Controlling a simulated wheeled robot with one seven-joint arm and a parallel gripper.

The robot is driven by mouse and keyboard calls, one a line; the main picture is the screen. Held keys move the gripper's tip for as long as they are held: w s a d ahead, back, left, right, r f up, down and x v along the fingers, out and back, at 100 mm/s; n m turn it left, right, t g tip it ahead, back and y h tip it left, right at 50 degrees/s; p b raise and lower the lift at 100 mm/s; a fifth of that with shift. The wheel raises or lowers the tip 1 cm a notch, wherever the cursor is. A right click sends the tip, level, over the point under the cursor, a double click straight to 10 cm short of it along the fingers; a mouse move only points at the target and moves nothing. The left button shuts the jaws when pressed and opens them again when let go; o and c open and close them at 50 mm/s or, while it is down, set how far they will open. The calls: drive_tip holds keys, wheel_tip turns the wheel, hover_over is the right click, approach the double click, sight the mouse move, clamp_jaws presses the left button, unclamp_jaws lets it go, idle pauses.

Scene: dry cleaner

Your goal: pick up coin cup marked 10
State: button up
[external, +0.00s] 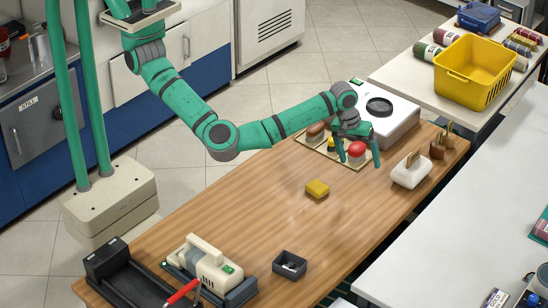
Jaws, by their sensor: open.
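I cannot read a 10 on anything, so I cannot tell which thing is the coin cup marked 10. A small dark square open container (290,264) with something light inside stands near the front of the wooden table (240,215). My gripper (360,163) is open at the far end of the table, over a flat tan tray (362,166). A red-topped item (356,149) shows between its fingers; I cannot tell whether they touch it. A brown item (316,130) also stands on the tray, and a yellow and black one is partly hidden by my arm.
A yellow block (317,188) lies mid-table. A white scale-like device (385,118) stands behind the tray. A white holder (411,170) and brown brushes (440,145) are to the right. A cream and green machine (207,265) stands at front left. The table between is mostly clear.

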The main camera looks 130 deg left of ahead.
drive_tip(key=w+d+m+h, duration=0.1)
drive_tip(key=w+d, duration=0.2)
drive_tip(key=d, duration=0.6)
drive_tip(key=w+d, duration=0.4)
drive_tip(key=d, duration=0.4)
drive_tip(key=g+h, duration=0.1)
drive_tip(key=g, duration=0.1)
hover_over(290, 262)
drive_tip(key=w+d, duration=0.3)
drive_tip(key=f, duration=0.6)
drive_tip(key=shift+s+a+f, duration=0.1)
drive_tip(key=shift+s+f, duration=0.1)
drive_tip(key=shift+f, duration=0.15)
drive_tip(key=shift+s+a+f, duration=0.1)
drive_tip(key=shift+s+f, duration=0.05)
drive_tip(key=shift+f, duration=1.2)
drive_tip(key=shift+s+f, duration=0.15)
drive_tip(key=shift+f, duration=1.2)
drive_tip(key=c, duration=1.2)
